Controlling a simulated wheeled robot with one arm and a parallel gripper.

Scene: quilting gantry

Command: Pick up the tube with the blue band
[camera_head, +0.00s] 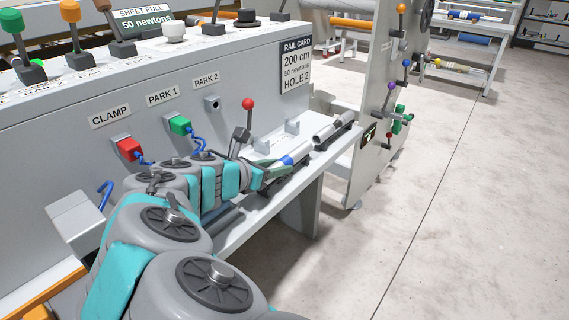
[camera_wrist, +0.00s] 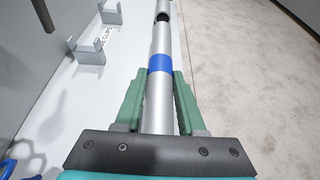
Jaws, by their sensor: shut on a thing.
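The tube with the blue band (camera_wrist: 159,85) is a grey metal tube that runs away from my gripper in the wrist view. Its blue band lies just past the fingertips. My gripper (camera_wrist: 158,78) has its green fingers on both sides of the tube and is shut on it. In the head view the blue-banded tube (camera_head: 290,161) lies along the shelf, with my gripper (camera_head: 277,169) at its near part. Whether the tube touches the shelf cannot be told. My arm hides some of the shelf.
Another grey tube (camera_head: 333,129) lies further along the white shelf (camera_head: 262,126). An upright bracket (camera_wrist: 90,50) stands left of the tube. Open floor (camera_head: 400,220) lies to the right.

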